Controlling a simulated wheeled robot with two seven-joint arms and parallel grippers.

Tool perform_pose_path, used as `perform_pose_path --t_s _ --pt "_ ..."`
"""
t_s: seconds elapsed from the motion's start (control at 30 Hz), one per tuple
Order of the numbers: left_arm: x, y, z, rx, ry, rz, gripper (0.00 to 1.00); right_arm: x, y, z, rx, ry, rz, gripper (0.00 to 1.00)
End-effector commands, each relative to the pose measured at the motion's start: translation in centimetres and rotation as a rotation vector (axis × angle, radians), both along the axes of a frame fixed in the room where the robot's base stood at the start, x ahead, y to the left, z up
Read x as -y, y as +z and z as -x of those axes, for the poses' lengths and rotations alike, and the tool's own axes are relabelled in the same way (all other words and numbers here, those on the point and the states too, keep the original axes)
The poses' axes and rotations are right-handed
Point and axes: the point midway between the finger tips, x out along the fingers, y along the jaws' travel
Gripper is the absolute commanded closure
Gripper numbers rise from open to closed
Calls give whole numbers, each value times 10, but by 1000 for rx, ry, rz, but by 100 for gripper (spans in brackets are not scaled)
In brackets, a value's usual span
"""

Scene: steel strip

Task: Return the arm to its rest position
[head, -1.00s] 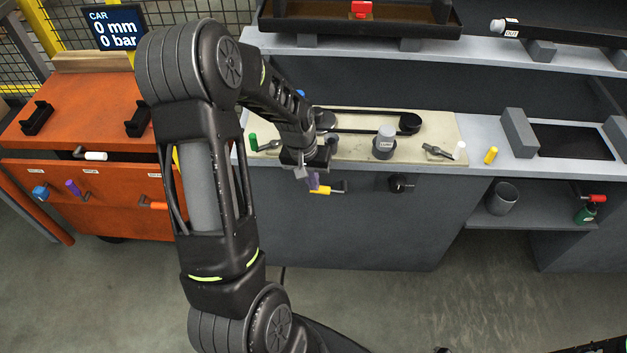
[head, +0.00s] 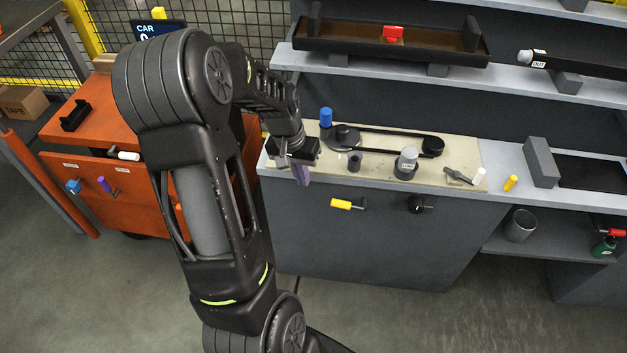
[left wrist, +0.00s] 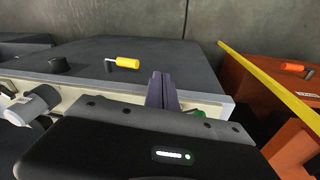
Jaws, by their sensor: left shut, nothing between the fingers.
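My left arm comes in from the left in the head view and reaches toward the grey workbench. My left gripper (head: 302,175) is shut and empty at the bench's front left edge, its purple-grey fingers pointing down. In the left wrist view the closed fingers (left wrist: 163,92) are in front of the bench's grey front panel (left wrist: 130,50). The fingers appear apart from the yellow handle (head: 342,204), which also shows in the left wrist view (left wrist: 124,62). My right gripper is out of view.
The beige plate (head: 455,152) bears a belt drive, a blue cylinder (head: 326,117) and a grey cup with a white-topped cylinder (head: 408,155). An orange cabinet (head: 110,195) stands to the left, partly behind my arm. The floor before the bench is clear.

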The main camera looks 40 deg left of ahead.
Motion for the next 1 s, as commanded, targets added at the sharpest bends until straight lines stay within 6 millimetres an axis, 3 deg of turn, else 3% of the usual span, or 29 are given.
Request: perform_pose_path --t_s 0.67,0.77,0.87,0.97,1.0 --pt "3 -1 -1 -1 -4 2 100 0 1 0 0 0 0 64" --pt "17 -11 -7 -1 -23 11 100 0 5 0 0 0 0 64" --pt "48 -31 -17 -2 -59 30 100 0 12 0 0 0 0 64" --pt "97 -60 -25 -2 -112 58 100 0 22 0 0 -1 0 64" --pt "123 -73 -26 -2 -136 74 100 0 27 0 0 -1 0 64"
